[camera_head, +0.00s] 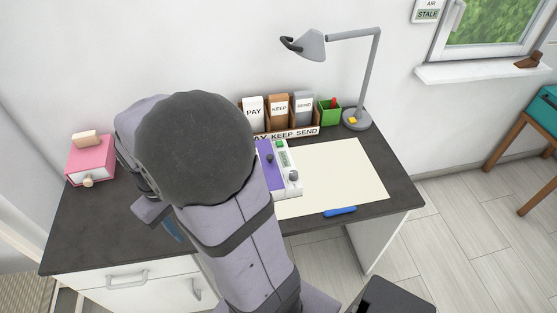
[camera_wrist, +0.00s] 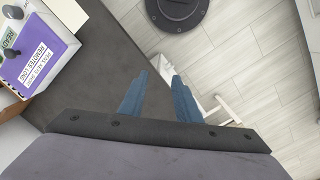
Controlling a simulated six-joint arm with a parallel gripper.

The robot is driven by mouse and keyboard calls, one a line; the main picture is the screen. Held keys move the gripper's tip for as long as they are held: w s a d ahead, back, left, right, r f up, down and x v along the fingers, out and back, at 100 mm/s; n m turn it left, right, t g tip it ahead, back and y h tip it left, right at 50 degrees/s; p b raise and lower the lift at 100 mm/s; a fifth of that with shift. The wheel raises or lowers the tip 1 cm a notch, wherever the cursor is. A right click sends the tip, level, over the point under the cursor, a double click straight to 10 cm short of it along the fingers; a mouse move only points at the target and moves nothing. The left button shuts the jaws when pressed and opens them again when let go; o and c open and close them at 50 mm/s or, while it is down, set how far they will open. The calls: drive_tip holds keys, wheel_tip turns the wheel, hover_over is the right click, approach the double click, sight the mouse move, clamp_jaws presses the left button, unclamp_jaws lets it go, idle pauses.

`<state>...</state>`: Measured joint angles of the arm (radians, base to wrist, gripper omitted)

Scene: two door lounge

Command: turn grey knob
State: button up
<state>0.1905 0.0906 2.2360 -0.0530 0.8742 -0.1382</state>
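A purple and white device (camera_head: 268,180) stands on the desk at the left edge of the cream mat, with a green button and a small display. A grey knob (camera_head: 293,175) sits on its white right part, and a smaller dark knob (camera_head: 270,157) on the purple part. My arm hides part of the desk in the head view.
A cream mat (camera_head: 345,172) with a blue pen (camera_head: 340,211) lies right of the device. Behind are a PAY/KEEP/SEND holder (camera_head: 285,133), a green cup (camera_head: 329,116) and a lamp (camera_head: 357,119). A pink box (camera_head: 90,163) stands at the desk's left.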

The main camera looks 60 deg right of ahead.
drive_tip(key=w+d+g, duration=0.1)
drive_tip(key=w+d, duration=0.1)
drive_tip(key=d, duration=0.4)
drive_tip(key=w+d, duration=0.3)
drive_tip(key=d, duration=0.4)
drive_tip(key=m+g+y, duration=0.1)
drive_tip(key=m+g, duration=0.1)
drive_tip(key=g, duration=0.1)
approach(293, 173)
drive_tip(key=shift+p+x, duration=0.8)
drive_tip(key=shift+x, duration=3.4)
drive_tip(key=shift+s+d, duration=0.1)
